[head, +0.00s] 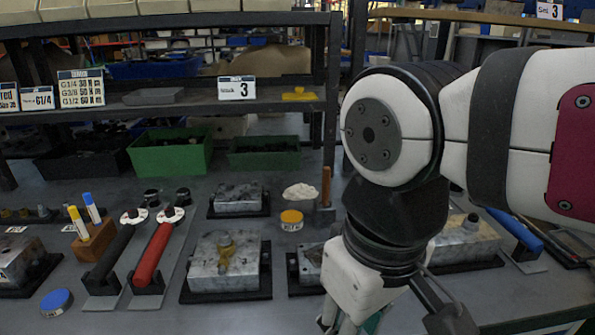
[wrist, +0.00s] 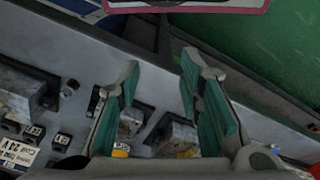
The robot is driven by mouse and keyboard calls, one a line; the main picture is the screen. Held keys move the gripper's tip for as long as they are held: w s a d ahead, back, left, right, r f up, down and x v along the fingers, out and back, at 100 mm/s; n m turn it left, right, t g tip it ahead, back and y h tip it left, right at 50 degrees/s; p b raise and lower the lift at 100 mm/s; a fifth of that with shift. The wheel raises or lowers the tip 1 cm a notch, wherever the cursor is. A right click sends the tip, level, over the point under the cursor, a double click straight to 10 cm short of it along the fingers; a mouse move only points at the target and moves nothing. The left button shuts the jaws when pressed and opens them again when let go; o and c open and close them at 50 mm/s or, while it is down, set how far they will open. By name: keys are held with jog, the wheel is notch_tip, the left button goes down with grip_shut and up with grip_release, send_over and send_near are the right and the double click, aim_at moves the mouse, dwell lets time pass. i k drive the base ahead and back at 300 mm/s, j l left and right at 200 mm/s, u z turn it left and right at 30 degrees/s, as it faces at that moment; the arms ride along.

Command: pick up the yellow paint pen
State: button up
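The yellow paint pen (head: 77,218) stands in a wooden block (head: 94,240) at the left of the head view. It has a yellow upper part and a pale lower part, and leans slightly. A blue-topped pen (head: 91,206) stands beside it in the same block. My gripper (wrist: 160,62) is open and empty in the wrist view, with green pads on both fingers. In the head view my arm hangs at the right, far from the pen, and the fingertips are not clearly seen. I cannot make out the yellow pen in the wrist view.
Red (head: 155,250) and black (head: 112,255) handled tools lie just right of the wooden block. Metal valve blocks (head: 213,268) stand on dark trays mid-bench. A yellow-banded jar (head: 291,220) and a blue lid (head: 56,302) are nearby. Green bins (head: 170,155) stand behind.

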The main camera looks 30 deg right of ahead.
aim_at(84, 236)
jog(key=z, duration=1.25)
jog(key=u, duration=1.85)
jog(key=i+j+z, duration=0.15)
jog(key=j, duration=0.2)
jog(key=i+j+z, duration=0.2)
jog(key=j, duration=0.2)
jog(key=j+z, duration=0.15)
jog(key=j, duration=0.25)
